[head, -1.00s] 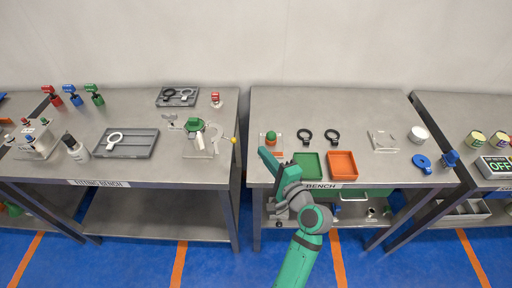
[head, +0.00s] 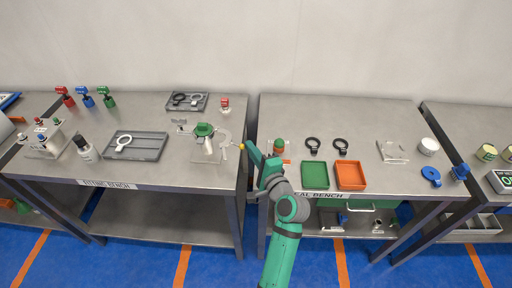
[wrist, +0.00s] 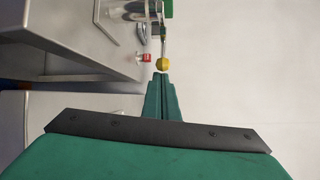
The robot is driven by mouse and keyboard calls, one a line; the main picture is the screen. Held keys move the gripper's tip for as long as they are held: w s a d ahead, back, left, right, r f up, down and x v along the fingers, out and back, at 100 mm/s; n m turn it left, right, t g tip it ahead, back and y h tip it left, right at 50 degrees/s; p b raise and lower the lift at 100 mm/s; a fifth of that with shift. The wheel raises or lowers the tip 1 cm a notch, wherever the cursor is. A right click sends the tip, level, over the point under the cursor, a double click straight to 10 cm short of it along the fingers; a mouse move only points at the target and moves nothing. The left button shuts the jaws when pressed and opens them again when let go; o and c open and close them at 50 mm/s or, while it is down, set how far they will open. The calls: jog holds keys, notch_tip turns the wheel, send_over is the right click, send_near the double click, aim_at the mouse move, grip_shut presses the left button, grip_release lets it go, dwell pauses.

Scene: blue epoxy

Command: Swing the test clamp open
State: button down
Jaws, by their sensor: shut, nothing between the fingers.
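The test clamp stands on the right end of the fitting bench, with a green top part (head: 204,130), a white cylinder (head: 208,147) and a pale curved piece (head: 225,138) on a clear plate. Its yellow ball (head: 242,146) sits at the bench's right edge. In the wrist view the yellow ball (wrist: 162,65) is on the end of a thin rod, just beyond my fingertips. My gripper (head: 249,147) is shut and empty, its tips close beside the ball. In the wrist view my gripper (wrist: 161,77) points at the ball; I cannot tell whether they touch.
A grey tray (head: 162,155) with a white ring lies left of the clamp, and a red-topped part (head: 224,103) stands behind it. A gap separates this bench from the right-hand one, where a green tray (head: 315,183) and an orange tray (head: 351,188) lie.

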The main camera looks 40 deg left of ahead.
jog(key=shift+s, duration=0.15)
jog(key=shift+s+a, duration=0.15)
jog(key=shift+s, duration=0.8)
jog(key=shift+w, duration=0.1)
jog(key=w+d, duration=0.1)
jog(key=w, duration=0.3)
jog(key=s+v, duration=0.1)
jog(key=v, duration=0.9)
jog(key=shift+s+a+f, duration=0.25)
jog(key=shift+s+f, duration=0.1)
jog(key=shift+w+d, duration=0.1)
